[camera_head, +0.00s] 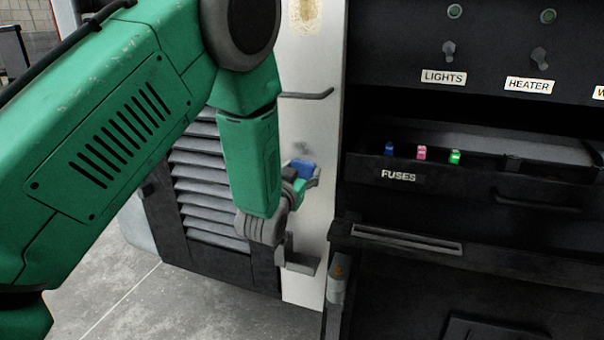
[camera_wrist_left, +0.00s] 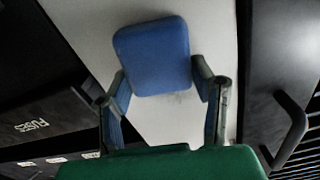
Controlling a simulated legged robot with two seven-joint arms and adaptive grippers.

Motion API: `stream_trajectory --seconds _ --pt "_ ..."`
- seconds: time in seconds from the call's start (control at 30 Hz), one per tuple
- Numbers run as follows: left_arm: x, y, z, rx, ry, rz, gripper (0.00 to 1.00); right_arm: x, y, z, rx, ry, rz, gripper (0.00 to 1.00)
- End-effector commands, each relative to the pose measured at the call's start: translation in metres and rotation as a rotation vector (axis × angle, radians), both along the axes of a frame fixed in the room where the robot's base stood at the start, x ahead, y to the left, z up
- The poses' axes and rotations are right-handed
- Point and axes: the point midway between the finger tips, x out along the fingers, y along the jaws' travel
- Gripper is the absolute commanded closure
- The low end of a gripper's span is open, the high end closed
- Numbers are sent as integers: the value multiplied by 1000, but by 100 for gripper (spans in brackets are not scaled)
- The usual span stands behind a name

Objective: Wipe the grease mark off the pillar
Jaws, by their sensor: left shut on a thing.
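The pillar (camera_head: 305,215) is a pale upright strip between the louvred panel and the dark cabinet; it also fills the middle of the wrist view (camera_wrist_left: 165,120). A faint grey smudge, seemingly the grease mark (camera_head: 302,149), shows just above my left gripper; in the wrist view a faint dark trace shows by the pad's lower edge. My left gripper (camera_head: 301,176) is shut on a blue pad (camera_head: 301,167), which also shows between the fingers in the wrist view (camera_wrist_left: 152,58). The pad is at the pillar face; I cannot tell whether it touches. My right gripper is out of view.
A dark rod handle (camera_head: 306,95) juts out above the gripper, and a grey bracket (camera_head: 300,259) below. At right, an open fuse drawer (camera_head: 470,177) holds coloured fuses below switches. A louvred panel (camera_head: 205,190) is at left. A brownish patch (camera_head: 305,14) marks the upper pillar.

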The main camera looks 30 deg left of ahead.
Motion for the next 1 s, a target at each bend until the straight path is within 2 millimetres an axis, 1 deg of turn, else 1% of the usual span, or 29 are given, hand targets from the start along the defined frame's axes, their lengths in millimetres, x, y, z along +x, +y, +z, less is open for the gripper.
stream_trajectory --seconds 0.03,0.1,0.33,0.6,0.87,1.0 --pt "0 0 9 0 0 0 73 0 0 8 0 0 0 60" --pt "0 0 14 0 0 0 73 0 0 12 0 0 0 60" --pt "0 0 19 0 0 0 73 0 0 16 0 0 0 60" --pt "2 0 44 -1 0 0 73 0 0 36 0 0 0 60" --pt "3 1 52 0 -1 0 73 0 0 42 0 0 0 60" --pt "3 1 64 0 -3 0 73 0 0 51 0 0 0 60"
